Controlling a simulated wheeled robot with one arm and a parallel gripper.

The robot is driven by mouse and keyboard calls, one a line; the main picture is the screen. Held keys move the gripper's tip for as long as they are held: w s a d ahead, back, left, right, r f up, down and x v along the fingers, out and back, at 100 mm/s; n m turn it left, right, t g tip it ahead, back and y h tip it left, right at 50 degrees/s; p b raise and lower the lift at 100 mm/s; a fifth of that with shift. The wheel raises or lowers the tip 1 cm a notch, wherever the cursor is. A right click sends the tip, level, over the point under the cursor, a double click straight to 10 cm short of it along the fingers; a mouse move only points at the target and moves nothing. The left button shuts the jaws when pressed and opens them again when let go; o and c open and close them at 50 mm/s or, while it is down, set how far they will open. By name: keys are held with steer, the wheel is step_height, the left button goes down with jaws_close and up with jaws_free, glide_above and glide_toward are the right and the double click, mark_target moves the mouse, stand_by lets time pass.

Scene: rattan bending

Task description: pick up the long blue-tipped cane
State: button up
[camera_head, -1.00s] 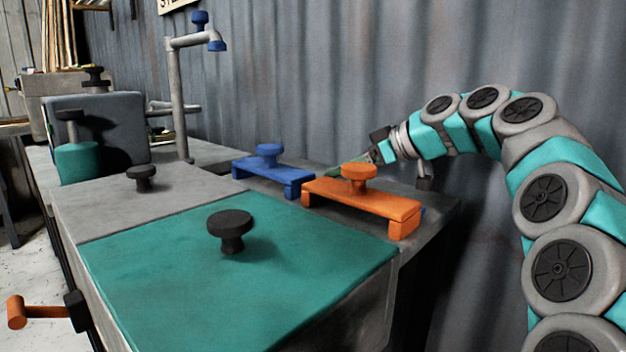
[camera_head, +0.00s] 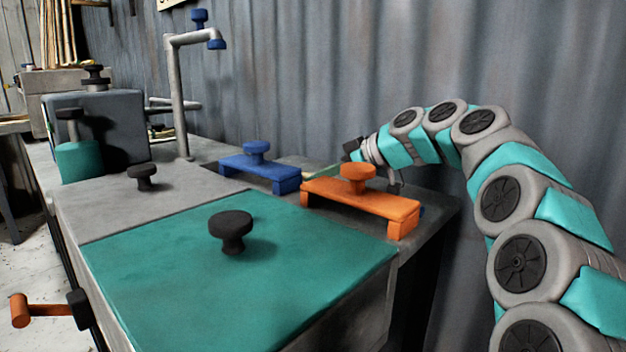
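I cannot make out a blue tip on any cane. Several long, thin tan canes (camera_head: 62,35) stand upright in the far left background, their tops cut off by the frame. My gripper (camera_head: 335,169) is at the back of the bench, behind the orange handled piece (camera_head: 362,199) and to the right of the blue handled piece (camera_head: 258,170). Its fingertips are small and partly hidden behind the orange piece, so I cannot tell whether they are open or shut, or touching anything.
The bench has a green top (camera_head: 165,260) with a black knob (camera_head: 231,230) and a grey panel (camera_head: 100,205) with another knob. A bent grey pipe (camera_head: 178,100) stands behind, beside a dark box (camera_head: 115,125). A corrugated wall closes the back.

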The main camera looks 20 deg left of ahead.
jaws_close()
stand_by(0.4)
